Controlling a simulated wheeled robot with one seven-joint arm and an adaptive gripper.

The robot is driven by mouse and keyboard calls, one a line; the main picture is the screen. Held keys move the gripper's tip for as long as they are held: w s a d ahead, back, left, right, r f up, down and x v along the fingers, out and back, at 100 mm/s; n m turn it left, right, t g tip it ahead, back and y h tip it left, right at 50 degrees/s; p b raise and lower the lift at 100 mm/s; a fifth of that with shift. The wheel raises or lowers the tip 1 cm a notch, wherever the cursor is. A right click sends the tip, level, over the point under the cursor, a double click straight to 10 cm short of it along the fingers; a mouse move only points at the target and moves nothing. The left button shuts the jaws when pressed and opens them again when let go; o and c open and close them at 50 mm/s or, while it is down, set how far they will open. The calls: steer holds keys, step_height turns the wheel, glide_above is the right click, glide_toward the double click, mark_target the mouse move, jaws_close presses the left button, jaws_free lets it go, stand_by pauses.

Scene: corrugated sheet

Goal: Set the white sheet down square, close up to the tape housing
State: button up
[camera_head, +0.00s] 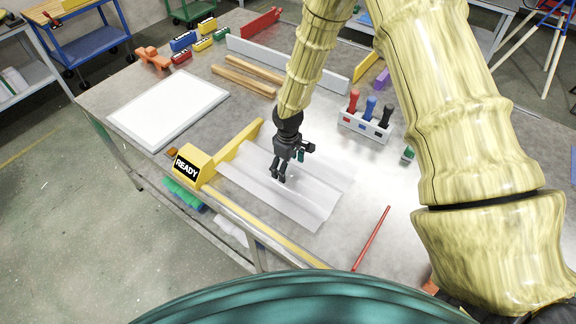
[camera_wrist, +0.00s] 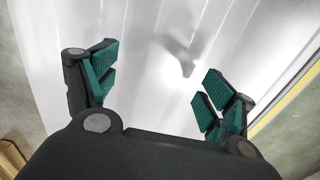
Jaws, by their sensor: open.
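The white corrugated sheet (camera_head: 308,204) lies on the bench in the head view, its ribs running lengthwise from upper left to lower right. Its upper-left end is close to the yellow tape housing (camera_head: 193,168) marked READY; I cannot tell whether they touch. My gripper (camera_head: 279,176) points down over the sheet's middle. In the wrist view, the green-padded fingers of my gripper (camera_wrist: 157,88) are spread apart with nothing between them. The sheet (camera_wrist: 140,25) fills most of that view beyond the fingers, with a dark shadow on it.
A yellow strip (camera_head: 270,232) runs from the housing along the front edge. A white framed panel (camera_head: 168,107) lies at left. A tool holder (camera_head: 364,126) stands at right, a red rod (camera_head: 371,238) at front right. Wooden bars (camera_head: 243,80) lie behind.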

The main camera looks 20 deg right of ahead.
step_height(320, 180, up, 12)
stand_by(0.7)
stand_by(0.4)
